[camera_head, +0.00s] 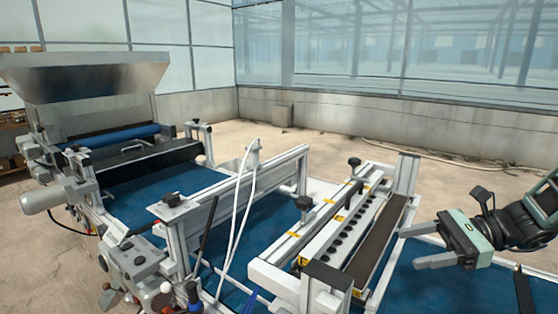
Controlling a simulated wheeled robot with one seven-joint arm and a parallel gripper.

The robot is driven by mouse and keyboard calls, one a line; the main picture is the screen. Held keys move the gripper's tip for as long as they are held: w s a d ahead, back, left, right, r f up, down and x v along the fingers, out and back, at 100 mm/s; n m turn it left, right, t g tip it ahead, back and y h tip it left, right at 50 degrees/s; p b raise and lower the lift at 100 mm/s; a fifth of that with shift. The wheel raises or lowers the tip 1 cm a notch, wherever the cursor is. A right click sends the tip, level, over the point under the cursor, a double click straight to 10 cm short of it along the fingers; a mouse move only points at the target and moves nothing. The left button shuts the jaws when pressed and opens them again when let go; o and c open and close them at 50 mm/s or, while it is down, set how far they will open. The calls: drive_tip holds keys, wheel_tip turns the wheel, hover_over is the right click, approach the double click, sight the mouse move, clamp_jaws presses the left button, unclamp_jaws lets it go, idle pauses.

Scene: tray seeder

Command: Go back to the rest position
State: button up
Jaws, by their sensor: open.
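My gripper (426,245) is at the right side of the head view, at the end of my dark arm that comes in from the right edge. Its two pale fingers point left and stand apart, with nothing between them. It is above the blue belt (410,284), just right of the white seeding bar with a row of dark holes (338,239). The fingers look close to the brown strip (382,240) beside that bar; I cannot tell the exact gap.
A metal hopper (85,80) stands at the left above the conveyor. Metal side frames (235,185), black knobs and white cables (236,225) rise around the belt.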

drive_tip(key=s+a+n+h, duration=0.6)
drive_tip(key=s+n+h, duration=0.1)
drive_tip(key=s+n, duration=0.4)
drive_tip(key=s+a+n+h, duration=0.6)
drive_tip(key=s+n, duration=0.5)
drive_tip(key=n, duration=0.2)
drive_tip(key=shift+a+f+n+g+h, duration=0.3)
drive_tip(key=shift+a+n+g+h, duration=0.1)
drive_tip(key=shift+h, duration=0.5)
